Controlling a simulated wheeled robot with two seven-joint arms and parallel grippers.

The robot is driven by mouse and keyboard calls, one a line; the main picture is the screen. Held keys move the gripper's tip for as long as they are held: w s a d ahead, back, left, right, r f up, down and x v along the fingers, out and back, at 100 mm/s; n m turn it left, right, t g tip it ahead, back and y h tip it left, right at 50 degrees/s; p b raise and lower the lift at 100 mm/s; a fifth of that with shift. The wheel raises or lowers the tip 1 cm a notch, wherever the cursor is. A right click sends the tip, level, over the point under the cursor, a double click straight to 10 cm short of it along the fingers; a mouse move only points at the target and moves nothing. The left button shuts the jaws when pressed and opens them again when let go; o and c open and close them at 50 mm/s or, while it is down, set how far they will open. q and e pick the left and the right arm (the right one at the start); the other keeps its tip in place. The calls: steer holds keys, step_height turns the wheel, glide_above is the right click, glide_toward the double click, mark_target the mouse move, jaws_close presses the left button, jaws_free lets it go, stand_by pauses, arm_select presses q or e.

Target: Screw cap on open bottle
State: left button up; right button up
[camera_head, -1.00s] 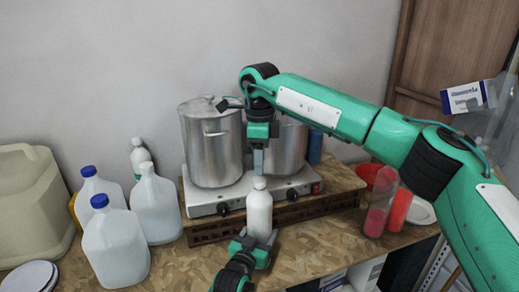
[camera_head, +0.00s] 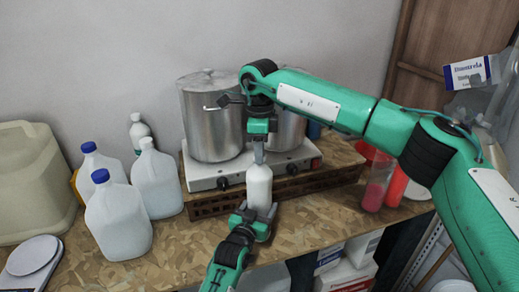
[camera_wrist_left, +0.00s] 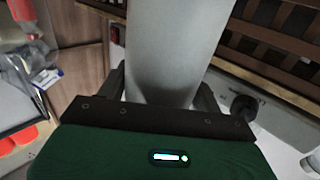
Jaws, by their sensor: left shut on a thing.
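A white bottle (camera_head: 259,188) stands upright in front of the hot plate in the head view. My left gripper (camera_head: 250,218) is shut on its lower part; the left wrist view shows the pale bottle body (camera_wrist_left: 175,45) between its fingers (camera_wrist_left: 165,98). My right gripper (camera_head: 259,150) points straight down from above, its grey fingertips at the bottle's top. The fingers show edge-on, so I cannot tell whether they are open. The cap and the bottle's mouth cannot be made out there.
Two steel pots (camera_head: 213,120) stand on the hot plate (camera_head: 205,178) just behind. Jugs with blue caps (camera_head: 118,222), a white jug (camera_head: 157,182) and another white bottle (camera_head: 138,130) stand left. A red-filled clear container (camera_head: 376,188) is at right. The wooden counter (camera_head: 175,245) is clear at front.

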steer(key=o, duration=1.1)
steer(key=shift+o, duration=0.2)
step_height(320, 180, up, 12)
arm_select(q)
steer(key=o, duration=2)
steer(key=shift+c, duration=0.2)
steer(key=shift+s, duration=0.15)
arm_select(e)
steer(key=shift+f, duration=0.1)
